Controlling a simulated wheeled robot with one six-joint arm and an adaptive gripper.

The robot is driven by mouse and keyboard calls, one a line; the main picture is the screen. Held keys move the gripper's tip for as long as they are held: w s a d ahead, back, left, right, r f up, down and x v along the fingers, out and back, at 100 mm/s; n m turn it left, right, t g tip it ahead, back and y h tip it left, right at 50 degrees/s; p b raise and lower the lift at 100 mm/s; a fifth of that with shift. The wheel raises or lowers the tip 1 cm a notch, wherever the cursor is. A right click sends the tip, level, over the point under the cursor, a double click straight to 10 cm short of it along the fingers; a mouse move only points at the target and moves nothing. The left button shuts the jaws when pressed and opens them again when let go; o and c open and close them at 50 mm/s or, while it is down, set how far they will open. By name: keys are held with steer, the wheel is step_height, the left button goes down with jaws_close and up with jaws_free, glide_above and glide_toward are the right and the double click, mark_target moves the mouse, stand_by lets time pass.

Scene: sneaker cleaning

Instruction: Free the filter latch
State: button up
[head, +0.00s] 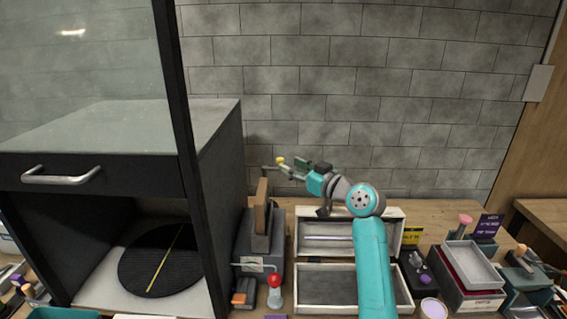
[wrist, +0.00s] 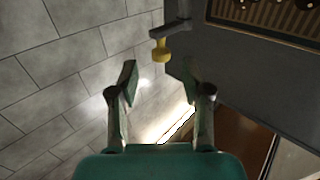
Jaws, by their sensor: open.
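A latch with a yellow knob (wrist: 161,48) on a short grey arm (wrist: 172,29) shows at the top middle of the wrist view. The arm joins the edge of a dark grey housing (wrist: 250,85). A pleated tan filter (wrist: 265,30) sits in a dark frame at the top right. My gripper (wrist: 158,76) is open and empty, with the knob just beyond its fingertips and roughly between them. In the head view, my gripper (head: 288,169) is beside the small yellow knob (head: 281,161), near the back wall. Whether they touch cannot be told.
A black cabinet (head: 218,160) with a glass pane stands at the left. Two pale trays (head: 340,288) lie below my arm. A grey stand with a brown upright (head: 262,215) and a red-topped bottle (head: 275,290) are close by. Boxes (head: 470,292) crowd the right.

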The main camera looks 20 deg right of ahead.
steer(key=v, duration=0.6)
steer(key=shift+s, duration=0.25)
steer(key=shift+d+f, duration=0.1)
steer(key=shift+d, duration=0.05)
